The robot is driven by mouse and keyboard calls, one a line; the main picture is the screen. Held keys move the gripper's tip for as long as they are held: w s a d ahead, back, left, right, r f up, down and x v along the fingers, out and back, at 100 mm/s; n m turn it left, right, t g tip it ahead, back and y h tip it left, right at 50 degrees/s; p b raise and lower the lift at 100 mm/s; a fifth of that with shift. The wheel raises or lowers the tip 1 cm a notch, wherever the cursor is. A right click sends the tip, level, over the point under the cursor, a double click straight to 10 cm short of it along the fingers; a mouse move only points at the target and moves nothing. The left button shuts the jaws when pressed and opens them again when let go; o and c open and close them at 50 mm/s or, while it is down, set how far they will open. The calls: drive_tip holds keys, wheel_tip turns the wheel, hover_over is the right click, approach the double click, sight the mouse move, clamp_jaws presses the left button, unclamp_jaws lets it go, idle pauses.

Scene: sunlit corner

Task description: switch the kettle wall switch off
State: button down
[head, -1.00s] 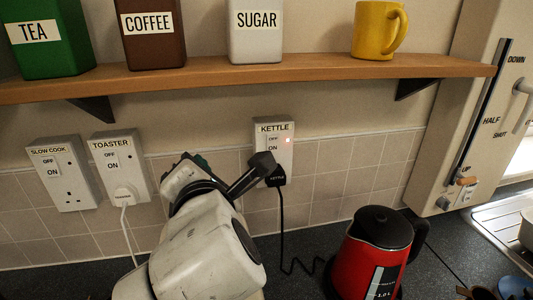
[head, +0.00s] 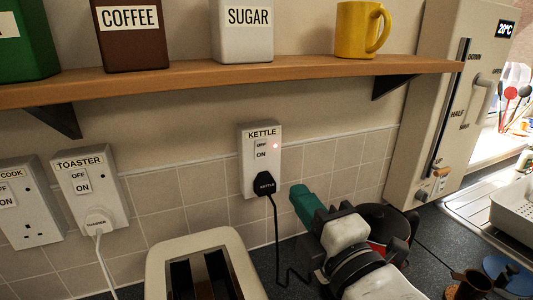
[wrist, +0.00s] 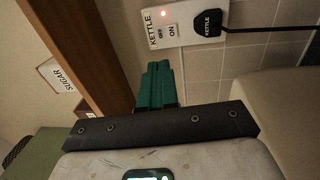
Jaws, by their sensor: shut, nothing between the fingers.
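The kettle wall switch is a white socket plate (head: 249,177) labelled KETTLE, with a rocker (head: 262,150) marked OFF and ON. A small red light on it is lit. A black plug (head: 264,184) sits in its lower half. In the wrist view the plate (wrist: 184,33) lies sideways at the top, its rocker (wrist: 167,33) just beyond my fingers. My gripper (head: 300,193) has green fingertips, shut and empty, to the right of and below the plate, apart from it. The fingers (wrist: 158,75) point towards the wall. The red kettle (head: 385,220) is mostly hidden behind my arm.
A wooden shelf (head: 240,76) with canisters and a yellow mug (head: 357,29) runs above the switch. A toaster (head: 204,247) stands below it on the counter. The toaster socket (head: 91,181) is left of it. The kettle cord hangs from the plug.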

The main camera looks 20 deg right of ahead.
sight(262, 144)
drive_tip(key=w+p, duration=0.1)
drive_tip(key=w, duration=0.3)
drive_tip(key=w+r+p, duration=0.1)
drive_tip(key=w, duration=0.9)
drive_tip(key=shift+r+p, duration=0.3)
drive_tip(key=shift+p, duration=0.1)
drive_tip(key=shift+w+r, duration=0.1)
